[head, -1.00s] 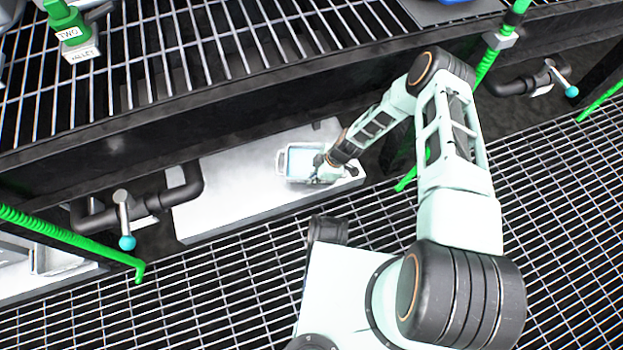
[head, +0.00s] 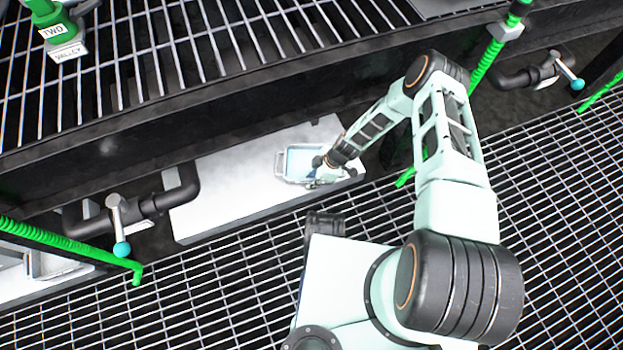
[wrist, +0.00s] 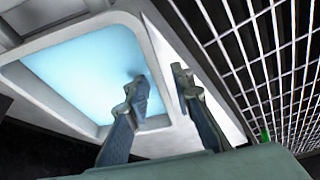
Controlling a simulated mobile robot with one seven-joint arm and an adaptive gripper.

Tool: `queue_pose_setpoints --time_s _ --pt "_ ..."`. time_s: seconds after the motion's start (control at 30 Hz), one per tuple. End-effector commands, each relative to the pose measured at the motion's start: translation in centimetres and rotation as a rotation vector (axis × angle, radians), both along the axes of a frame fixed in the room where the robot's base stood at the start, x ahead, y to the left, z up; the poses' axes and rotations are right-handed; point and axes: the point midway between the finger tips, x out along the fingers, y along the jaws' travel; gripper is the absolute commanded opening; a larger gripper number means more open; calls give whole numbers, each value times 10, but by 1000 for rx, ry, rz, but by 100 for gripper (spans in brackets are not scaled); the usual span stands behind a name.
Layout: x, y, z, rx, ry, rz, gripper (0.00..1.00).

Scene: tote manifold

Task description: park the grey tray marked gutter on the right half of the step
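The grey tray (head: 281,168) with a pale blue inside sits on the right half of the white step (head: 225,185), below the dark beam. No marking on it can be read. My gripper (head: 318,167) is at the tray's right end in the head view, where its fingers are too small to judge. In the wrist view my gripper (wrist: 162,76) has its fingers apart, with the tray's rim (wrist: 60,107) running between them. The left finger is over the blue inside and the right finger is outside. Contact with the rim cannot be made out.
A pipe with a blue-knobbed lever (head: 121,230) is left of the step, and another lever (head: 570,72) is far right. Green hoses (head: 487,62) run near the arm. A green piece labelled TWO (head: 58,35) stands on the upper grating. The step's left half is bare.

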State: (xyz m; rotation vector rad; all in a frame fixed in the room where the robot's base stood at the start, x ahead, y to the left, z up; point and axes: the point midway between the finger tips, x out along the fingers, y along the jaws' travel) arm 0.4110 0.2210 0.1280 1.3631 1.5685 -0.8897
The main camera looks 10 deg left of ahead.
Motion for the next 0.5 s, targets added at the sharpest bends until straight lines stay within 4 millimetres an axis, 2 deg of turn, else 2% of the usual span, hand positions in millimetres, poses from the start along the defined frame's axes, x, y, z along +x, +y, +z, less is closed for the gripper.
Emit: queue_pose_setpoints --time_s 0.23,0.37,0.5 --pt "1 -1 6 -1 -2 -1 22" --pt "3 -9 27 0 -2 -1 22" --pt "4 -21 56 0 -1 -2 22"
